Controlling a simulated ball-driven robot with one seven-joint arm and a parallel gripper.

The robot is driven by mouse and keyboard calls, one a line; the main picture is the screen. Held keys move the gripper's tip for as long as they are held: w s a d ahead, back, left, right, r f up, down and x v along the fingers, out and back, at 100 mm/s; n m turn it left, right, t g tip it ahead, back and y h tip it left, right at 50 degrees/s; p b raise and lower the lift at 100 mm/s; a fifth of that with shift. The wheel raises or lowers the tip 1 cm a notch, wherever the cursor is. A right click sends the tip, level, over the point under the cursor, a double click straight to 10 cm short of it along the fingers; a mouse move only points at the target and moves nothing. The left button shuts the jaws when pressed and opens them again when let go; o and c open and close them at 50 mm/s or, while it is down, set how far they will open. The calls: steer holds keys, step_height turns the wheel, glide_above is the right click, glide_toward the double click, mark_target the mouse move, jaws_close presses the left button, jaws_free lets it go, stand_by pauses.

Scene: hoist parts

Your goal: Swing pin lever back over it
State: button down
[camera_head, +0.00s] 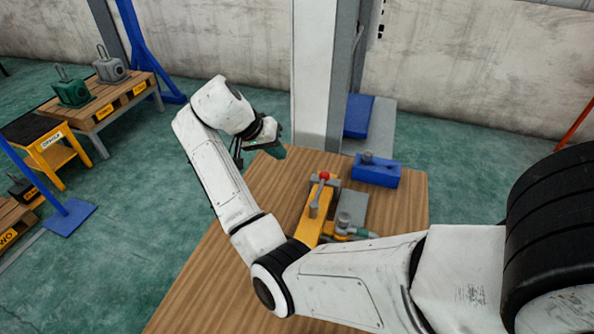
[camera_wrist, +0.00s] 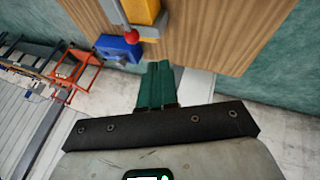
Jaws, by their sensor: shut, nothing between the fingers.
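The pin lever is a grey bar with a red ball knob (camera_head: 325,175) on a yellow fixture (camera_head: 313,222) on the wooden table. In the head view the bar runs from the knob down along the fixture. In the wrist view the red knob (camera_wrist: 131,37) shows at the upper left, beside the yellow fixture (camera_wrist: 146,18), which the frame's top edge cuts off. My gripper (camera_head: 280,151) is at the table's far left edge, apart from the lever. Its green fingers (camera_wrist: 160,66) are together and empty, with the knob ahead and to their left. What lies under the lever is unclear.
A blue block with a grey knob (camera_head: 377,171) sits behind the fixture to the right. A grey plate (camera_head: 350,207) and a green-and-grey fitting lie right of the fixture. A grey column (camera_head: 313,80) stands behind the table. The table's left part (camera_head: 200,290) is bare.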

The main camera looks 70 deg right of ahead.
mark_target(320, 190)
stand_by(0.3)
steer(key=s+d+f+p, duration=0.1)
steer(key=s+d+f, duration=0.4)
steer(key=s+f, duration=0.2)
steer(key=shift+d+f, duration=0.25)
steer(key=shift+f, duration=0.8)
steer(key=shift+s+d, duration=0.1)
